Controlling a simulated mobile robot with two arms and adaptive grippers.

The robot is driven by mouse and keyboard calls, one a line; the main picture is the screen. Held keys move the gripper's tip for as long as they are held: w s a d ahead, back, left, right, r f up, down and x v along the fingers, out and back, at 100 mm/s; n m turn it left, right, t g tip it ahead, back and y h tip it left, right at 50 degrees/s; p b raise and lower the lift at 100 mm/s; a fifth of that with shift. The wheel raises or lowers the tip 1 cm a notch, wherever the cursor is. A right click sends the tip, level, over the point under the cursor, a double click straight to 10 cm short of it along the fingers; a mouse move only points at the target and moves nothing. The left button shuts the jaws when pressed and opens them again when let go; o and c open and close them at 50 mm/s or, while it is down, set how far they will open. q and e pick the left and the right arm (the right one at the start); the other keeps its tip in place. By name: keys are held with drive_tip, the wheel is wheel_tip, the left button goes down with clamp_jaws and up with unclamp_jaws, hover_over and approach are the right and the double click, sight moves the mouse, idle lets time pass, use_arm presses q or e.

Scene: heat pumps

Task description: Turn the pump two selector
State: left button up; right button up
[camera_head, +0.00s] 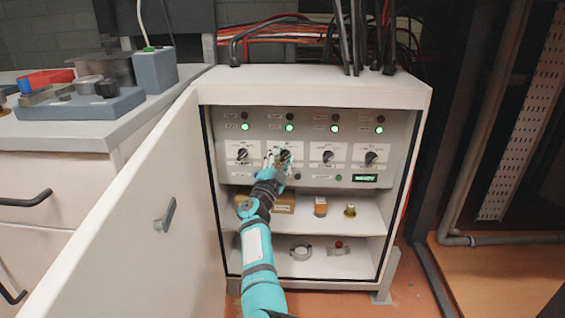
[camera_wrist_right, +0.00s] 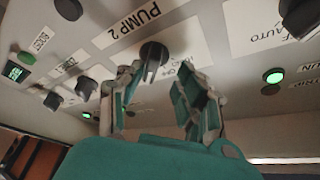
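The pump two selector (camera_head: 285,155) is a black knob on a white plate, second from the left in the row on the cabinet's control panel. It also shows in the right wrist view (camera_wrist_right: 153,54), next to the "PUMP 2" label. My right gripper (camera_head: 277,157) is right in front of it and partly covers its plate. In the right wrist view the gripper (camera_wrist_right: 160,80) is open, with one finger on each side of the knob's line and the knob just beyond the fingertips. I cannot tell if a finger touches it. My left gripper is not in view.
Other selectors (camera_head: 328,156) sit beside it, with green lamps (camera_head: 334,128) above. The open cabinet door (camera_head: 150,215) stands to the left. Shelves below hold a brown box (camera_head: 284,208) and small parts. A grey counter (camera_head: 60,130) is at far left.

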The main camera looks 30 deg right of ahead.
sight(287, 126)
wheel_tip(287, 126, up, 7)
drive_tip(key=shift+a+r, duration=0.1)
drive_tip(key=shift+r, duration=0.65)
